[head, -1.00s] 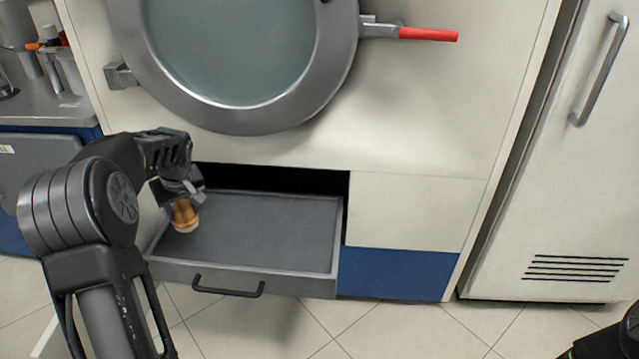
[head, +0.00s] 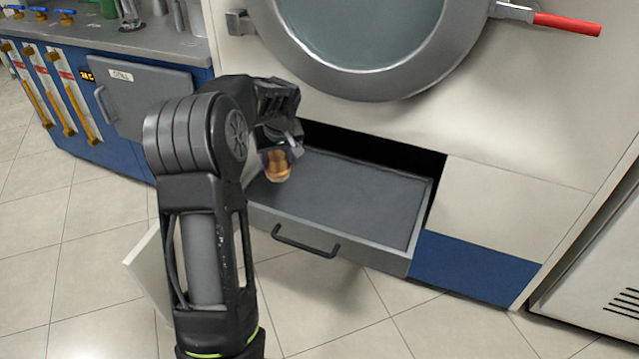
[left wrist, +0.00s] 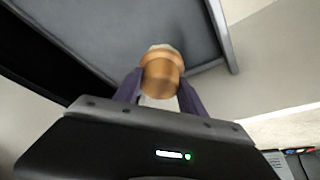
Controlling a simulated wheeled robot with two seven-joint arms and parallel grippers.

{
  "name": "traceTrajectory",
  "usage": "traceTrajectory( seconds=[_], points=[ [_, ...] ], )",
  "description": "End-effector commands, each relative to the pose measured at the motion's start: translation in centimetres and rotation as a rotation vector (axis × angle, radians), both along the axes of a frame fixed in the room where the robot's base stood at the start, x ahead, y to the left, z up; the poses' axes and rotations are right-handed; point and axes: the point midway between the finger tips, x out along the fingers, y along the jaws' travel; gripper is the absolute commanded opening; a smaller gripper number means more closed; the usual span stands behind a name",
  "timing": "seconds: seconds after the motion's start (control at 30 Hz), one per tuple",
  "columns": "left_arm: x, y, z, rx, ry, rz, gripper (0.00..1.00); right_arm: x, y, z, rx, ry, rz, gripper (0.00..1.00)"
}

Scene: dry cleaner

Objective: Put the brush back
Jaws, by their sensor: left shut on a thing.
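The brush (head: 277,166), with a tan-orange wooden body and a pale end, is held in my left gripper (head: 276,150). It hangs above the left part of the open grey drawer (head: 345,190). In the left wrist view the brush (left wrist: 161,72) sits between the two fingers of the left gripper (left wrist: 160,92), with the drawer (left wrist: 200,22) beyond it. Part of the brush is hidden by the fingers. My right gripper is not in view.
The drawer, with a black handle (head: 306,242), is pulled out below a round machine door (head: 365,50) with a red-handled lever (head: 566,24). At the left stands a blue counter with a grey panel (head: 150,92) and yellow-handled pipes (head: 38,92).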

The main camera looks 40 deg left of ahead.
Motion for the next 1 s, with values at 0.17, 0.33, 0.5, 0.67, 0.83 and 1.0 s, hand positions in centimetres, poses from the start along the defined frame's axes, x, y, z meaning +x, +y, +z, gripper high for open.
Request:
traceTrajectory(
  seconds=[0.17, 0.33, 0.5, 0.67, 0.83, 1.0],
  points=[
    [1.2, -2.8, 3.0, -0.01, -0.005, -0.072, 0.1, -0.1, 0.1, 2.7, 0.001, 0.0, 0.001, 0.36],
    [3.1, -9.2, 8.3, -0.027, -0.005, -0.236, 0.1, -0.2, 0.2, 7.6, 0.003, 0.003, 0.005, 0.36],
    [4.4, -18.2, 15.4, -0.037, -0.003, -0.473, 0.1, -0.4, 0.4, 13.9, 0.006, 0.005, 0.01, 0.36],
    [4.1, -26.7, 21.8, -0.031, -0.005, -0.709, 0.1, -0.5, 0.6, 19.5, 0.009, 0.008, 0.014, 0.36],
    [2.8, -33.2, 26.4, -0.014, -0.002, -0.904, 0.1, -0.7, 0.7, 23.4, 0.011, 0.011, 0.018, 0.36],
    [1.8, -36.2, 28.0, -0.001, -0.001, -0.999, 0.1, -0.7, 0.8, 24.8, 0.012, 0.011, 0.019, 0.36]
  ],
)
